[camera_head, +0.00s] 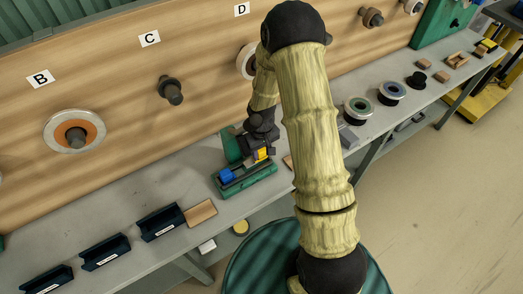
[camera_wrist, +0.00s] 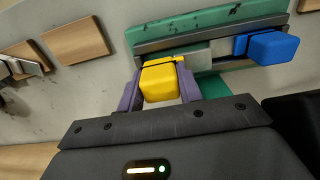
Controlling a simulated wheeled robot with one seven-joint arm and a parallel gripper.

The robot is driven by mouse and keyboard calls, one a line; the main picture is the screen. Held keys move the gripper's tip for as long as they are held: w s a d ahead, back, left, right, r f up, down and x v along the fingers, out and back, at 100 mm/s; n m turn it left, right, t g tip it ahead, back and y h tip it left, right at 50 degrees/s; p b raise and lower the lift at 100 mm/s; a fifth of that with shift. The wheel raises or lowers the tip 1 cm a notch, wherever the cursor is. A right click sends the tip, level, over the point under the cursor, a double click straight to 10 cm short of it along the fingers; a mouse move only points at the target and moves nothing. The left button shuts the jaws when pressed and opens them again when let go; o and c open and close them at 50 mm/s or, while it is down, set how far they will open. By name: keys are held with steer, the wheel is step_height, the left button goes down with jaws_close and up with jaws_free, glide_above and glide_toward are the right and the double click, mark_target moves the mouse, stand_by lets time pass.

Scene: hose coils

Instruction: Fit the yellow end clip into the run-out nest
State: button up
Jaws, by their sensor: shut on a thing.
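The yellow end clip (camera_wrist: 159,83) is between the two purple fingers of my gripper (camera_wrist: 159,90), which is shut on it. In the head view the yellow clip (camera_head: 262,154) is small, at the right part of a green fixture (camera_head: 250,184) on the bench. In the wrist view the green fixture (camera_wrist: 150,39) has a dark rail and a grey plate, with the clip at the plate's near left part. I cannot tell whether the clip touches it. A blue block (camera_wrist: 268,47) sits at the fixture's right in the wrist view; the blue block (camera_head: 227,175) is at its left in the head view. No run-out nest can be made out for certain.
Wooden blocks (camera_wrist: 75,41) lie left of the fixture in the wrist view. Several dark trays (camera_head: 105,252) and a wooden plate (camera_head: 201,213) lie along the bench (camera_head: 150,190). Spools (camera_head: 358,109) stand to the right. A wooden panel with pegs (camera_head: 170,90) rises behind.

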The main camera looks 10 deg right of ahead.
steer(key=shift+f+b, duration=0.85)
steer(key=shift+f, duration=0.3)
stand_by(0.8)
steer(key=o, duration=1.1)
steer(key=shift+o, duration=0.5)
steer(key=shift+r+p, duration=1.8)
steer(key=shift+r, duration=0.5)
steer(key=shift+r, duration=0.1)
step_height(320, 180, up, 17)
steer(key=b, duration=0.2)
steer(key=shift+r, duration=0.1)
